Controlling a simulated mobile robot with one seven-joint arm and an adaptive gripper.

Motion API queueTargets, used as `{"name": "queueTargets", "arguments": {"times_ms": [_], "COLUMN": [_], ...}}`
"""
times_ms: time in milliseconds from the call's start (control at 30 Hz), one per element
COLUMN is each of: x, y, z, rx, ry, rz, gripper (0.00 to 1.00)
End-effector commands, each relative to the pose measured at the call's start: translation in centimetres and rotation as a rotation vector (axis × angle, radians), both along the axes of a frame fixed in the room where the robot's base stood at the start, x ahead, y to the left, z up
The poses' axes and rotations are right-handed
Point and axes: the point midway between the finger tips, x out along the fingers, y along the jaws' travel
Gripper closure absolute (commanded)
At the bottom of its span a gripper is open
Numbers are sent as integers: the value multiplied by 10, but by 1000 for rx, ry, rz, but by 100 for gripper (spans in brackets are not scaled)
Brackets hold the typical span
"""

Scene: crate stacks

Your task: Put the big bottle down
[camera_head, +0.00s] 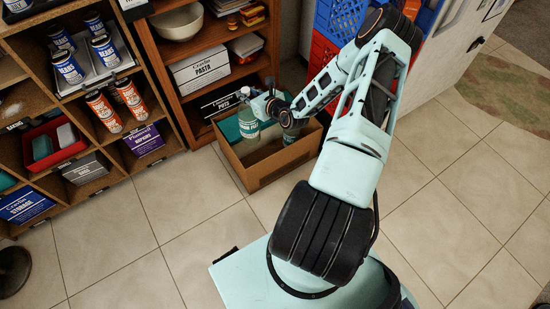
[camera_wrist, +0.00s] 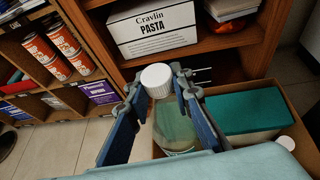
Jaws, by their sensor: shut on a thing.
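The big bottle (camera_head: 249,123) is pale green and clear, with a white cap. My gripper (camera_head: 262,104) is shut on it near the top and holds it upright over the left part of an open cardboard box (camera_head: 258,180) on the floor. In the wrist view the bottle (camera_wrist: 174,127) stands between the two blue fingers of my gripper (camera_wrist: 168,100), its cap (camera_wrist: 156,79) just above them.
A teal box (camera_wrist: 240,112) sits in the cardboard box beside the bottle. A wooden shelf (camera_head: 180,104) with a pasta box (camera_head: 200,68) stands close behind. Red and blue crates (camera_head: 322,50) stand at the back right. The tiled floor (camera_head: 140,225) in front is clear.

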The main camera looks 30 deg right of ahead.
Motion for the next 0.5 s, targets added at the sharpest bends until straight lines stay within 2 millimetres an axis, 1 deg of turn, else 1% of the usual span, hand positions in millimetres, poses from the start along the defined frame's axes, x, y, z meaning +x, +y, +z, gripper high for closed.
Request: {"name": "queueTargets", "arguments": {"times_ms": [100, 167, 200, 300, 400, 500], "x": [-6, -10, -11, -13, -16, -17], "y": [-4, -6, -7, -8, -9, -9], "z": [-26, -39, -61, -88, -108, -120], "rx": [4, 4, 3, 3, 2, 1], "ry": [-5, -6, -6, -8, -9, -10], "rz": [-42, -61, -66, -78, -86, -93], "gripper": [100, 100, 100, 100, 100, 100]}}
